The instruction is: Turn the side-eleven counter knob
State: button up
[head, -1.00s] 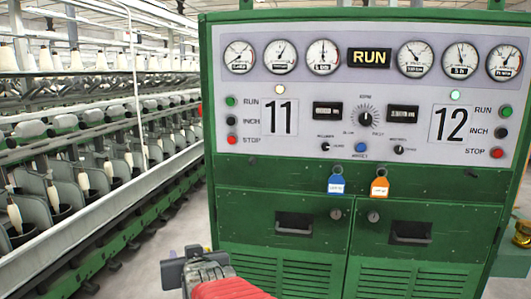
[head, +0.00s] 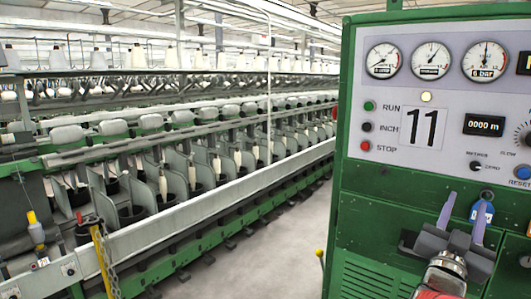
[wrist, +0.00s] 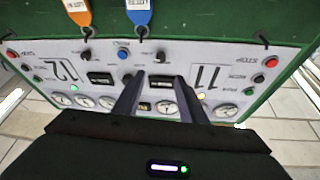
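The side-eleven counter knob (head: 476,166) is a small black knob below the black counter window (head: 484,125), which reads 0000 m, right of the 11 plate (head: 423,128). My gripper (head: 463,212) is open and empty, its two purple-grey fingers pointing up below the knob. In the wrist view the panel appears upside down. There the knob (wrist: 160,57) shows just beyond and between my fingertips (wrist: 160,80), apart from both. The 11 plate (wrist: 207,77) is to its right. I cannot tell how far the fingertips are from the panel.
A blue tag (head: 482,213) hangs close behind my right finger; it also shows in the wrist view (wrist: 138,14) beside an orange tag (wrist: 78,11). A blue reset button (head: 522,173) is right of the knob. Spinning frames (head: 160,190) line the left; the aisle floor (head: 265,255) is clear.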

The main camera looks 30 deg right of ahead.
aim_at(475, 167)
jog(key=shift+w+d, duration=0.1)
jog(key=x, duration=1.3)
jog(key=shift+w+d+r, duration=0.1)
jog(key=shift+d, duration=0.2)
jog(key=shift+c, duration=0.5)
grip_shut()
